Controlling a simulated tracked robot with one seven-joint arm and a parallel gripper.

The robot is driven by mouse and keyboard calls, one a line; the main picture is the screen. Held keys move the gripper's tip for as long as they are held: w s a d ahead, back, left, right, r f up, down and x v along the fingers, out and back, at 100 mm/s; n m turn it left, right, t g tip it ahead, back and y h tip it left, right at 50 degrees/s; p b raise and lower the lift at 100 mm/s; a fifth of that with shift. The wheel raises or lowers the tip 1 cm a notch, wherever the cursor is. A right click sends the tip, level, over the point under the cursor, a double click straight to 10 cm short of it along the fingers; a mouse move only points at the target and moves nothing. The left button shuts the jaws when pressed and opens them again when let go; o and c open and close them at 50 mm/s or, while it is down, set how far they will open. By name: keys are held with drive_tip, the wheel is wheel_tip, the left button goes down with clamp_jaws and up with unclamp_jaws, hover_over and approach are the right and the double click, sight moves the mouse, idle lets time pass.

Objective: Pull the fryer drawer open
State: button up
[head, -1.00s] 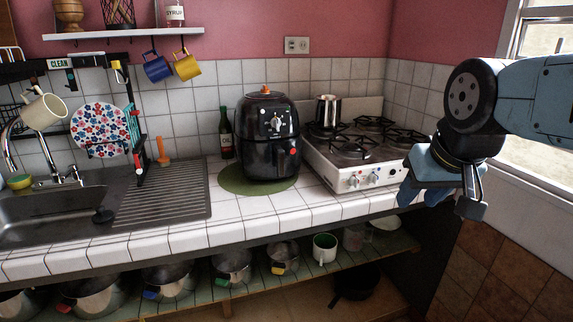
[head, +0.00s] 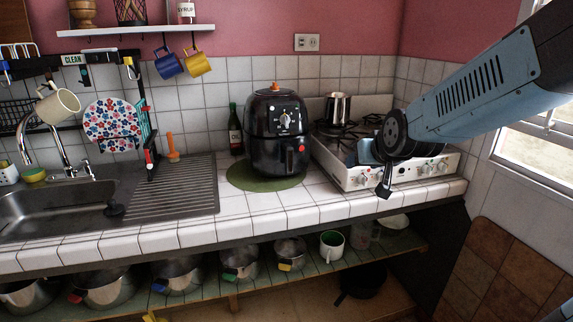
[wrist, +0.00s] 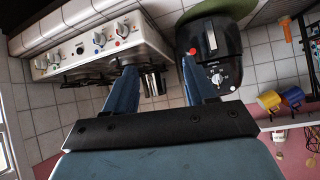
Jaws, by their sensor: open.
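The black air fryer (head: 272,130) stands upright on a round green mat (head: 240,178) on the white tiled counter. Its front drawer handle (head: 290,158) faces forward, with a red spot beside it, and the drawer looks shut. In the wrist view the fryer (wrist: 208,65) appears upside down, just right of my fingers, with its handle (wrist: 211,38) at the top. My gripper (wrist: 158,72) is open and empty, its two blue fingers spread. In the head view my gripper (head: 378,182) hangs in front of the stove, right of the fryer and not touching it; my arm partly hides it.
The white gas stove (head: 350,178) with a metal pot (head: 337,108) stands right of the fryer. A dark bottle (head: 235,135) is behind left. The sink (head: 45,205) and drainboard lie left. Counter in front of the fryer is clear. Pots fill the shelf (head: 230,295) below.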

drive_tip(key=w+a+f+t+y, duration=0.1)
drive_tip(key=w+a+f+t, duration=0.2)
drive_tip(key=w+a+f, duration=0.45)
drive_tip(key=n+t+y, duration=0.2)
drive_tip(key=t, duration=0.2)
approach(290, 164)
drive_tip(key=x, duration=1.1)
drive_tip(key=shift+s, duration=0.1)
